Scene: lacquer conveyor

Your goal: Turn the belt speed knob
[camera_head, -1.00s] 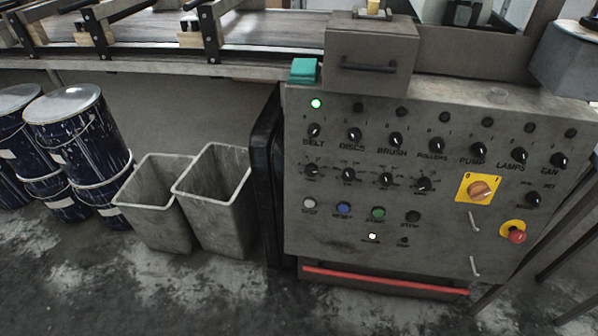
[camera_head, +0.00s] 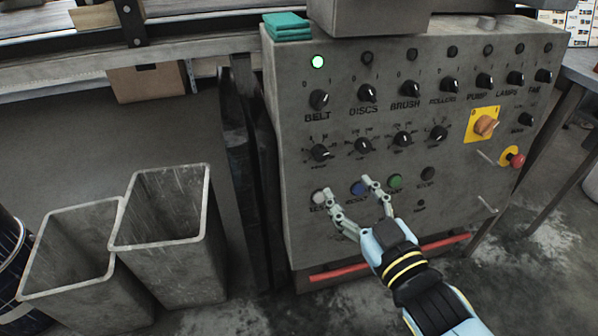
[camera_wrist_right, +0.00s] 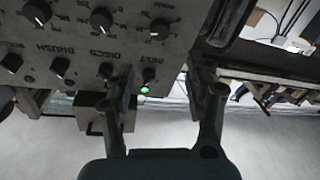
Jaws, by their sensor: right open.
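The belt speed knob (camera_head: 320,152) is a black knob with a white mark, below the BELT label on the grey control panel. The BELT switch knob (camera_head: 319,98) sits above that label. My right gripper (camera_head: 347,190) is open and empty in front of the panel's lower left, its fingertips near the white and blue buttons, below the speed knob. The right wrist view shows the panel upside down; the belt speed knob (camera_wrist_right: 160,28) appears beyond the open fingers (camera_wrist_right: 163,78), not touched by them. My left gripper is out of view.
A lit green lamp (camera_head: 318,62) is above the BELT switch. Other knobs, buttons, an orange switch (camera_head: 486,125) and a red emergency button (camera_head: 517,160) share the panel. Two grey bins (camera_head: 160,220) stand at left. A red bar (camera_head: 388,257) runs below the panel.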

